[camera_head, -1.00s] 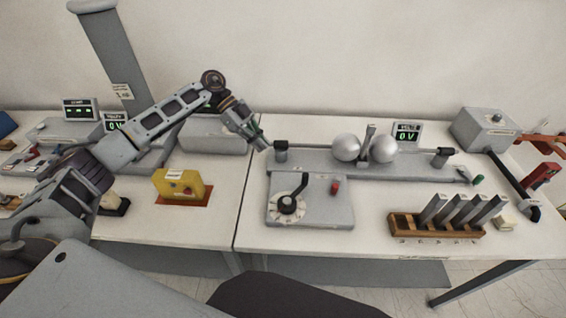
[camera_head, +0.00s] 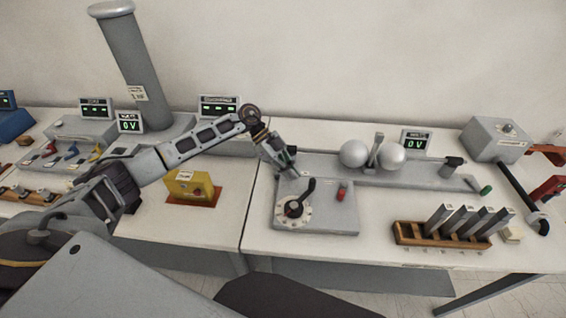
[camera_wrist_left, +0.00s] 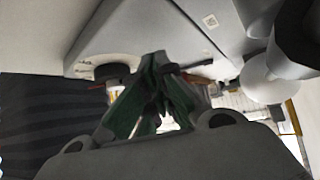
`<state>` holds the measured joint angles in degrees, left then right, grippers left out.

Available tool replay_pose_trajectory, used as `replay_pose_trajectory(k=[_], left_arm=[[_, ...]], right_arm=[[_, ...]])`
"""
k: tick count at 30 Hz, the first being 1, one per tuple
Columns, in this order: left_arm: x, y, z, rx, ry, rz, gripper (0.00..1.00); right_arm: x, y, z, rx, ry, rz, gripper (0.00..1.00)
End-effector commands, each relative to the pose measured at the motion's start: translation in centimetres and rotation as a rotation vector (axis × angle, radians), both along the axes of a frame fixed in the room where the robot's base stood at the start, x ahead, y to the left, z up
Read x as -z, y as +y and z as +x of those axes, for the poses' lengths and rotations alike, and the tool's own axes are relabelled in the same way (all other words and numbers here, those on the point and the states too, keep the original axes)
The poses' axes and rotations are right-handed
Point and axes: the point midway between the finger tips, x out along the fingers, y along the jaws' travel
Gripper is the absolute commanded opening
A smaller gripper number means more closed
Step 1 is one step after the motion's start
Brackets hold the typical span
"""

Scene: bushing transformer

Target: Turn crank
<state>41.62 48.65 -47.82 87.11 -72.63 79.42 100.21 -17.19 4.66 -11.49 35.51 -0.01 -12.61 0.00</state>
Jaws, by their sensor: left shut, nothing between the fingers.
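The crank (camera_head: 303,196) is a black lever on a round white dial, mounted on a grey plate (camera_head: 335,216) on the right-hand table. Its free end points up and to the right. My left gripper (camera_head: 292,173) is shut and empty, just above the dial and a little left of the crank's free end. In the left wrist view, the green-padded fingers (camera_wrist_left: 158,75) are close together, with part of the white dial (camera_wrist_left: 95,62) beyond them. I cannot tell whether they touch the crank. My right gripper is not in view.
Two silver spheres (camera_head: 393,156) stand on a grey base behind the plate. A red knob (camera_head: 342,191) sits on the plate right of the crank. A wooden rack (camera_head: 408,235) of grey bars is to the right. A yellow box (camera_head: 190,186) is on the left table.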

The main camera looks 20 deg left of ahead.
Motion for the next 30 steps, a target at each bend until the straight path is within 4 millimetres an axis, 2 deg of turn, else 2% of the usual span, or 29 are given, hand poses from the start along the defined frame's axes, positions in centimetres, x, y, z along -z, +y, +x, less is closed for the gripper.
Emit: replay_pose_trajectory(k=[3,9,30], left_arm=[[-0.3,-1.5,-0.3,0.003,-0.001,-0.001,0.0],[-0.2,-2.7,-0.6,0.0,-0.001,-0.001,0.0],[-0.2,-3.3,-0.6,0.023,-0.002,-0.001,0.0]], right_arm=[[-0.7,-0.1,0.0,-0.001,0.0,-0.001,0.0],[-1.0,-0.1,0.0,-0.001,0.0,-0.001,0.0],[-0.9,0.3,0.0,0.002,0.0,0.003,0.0]])
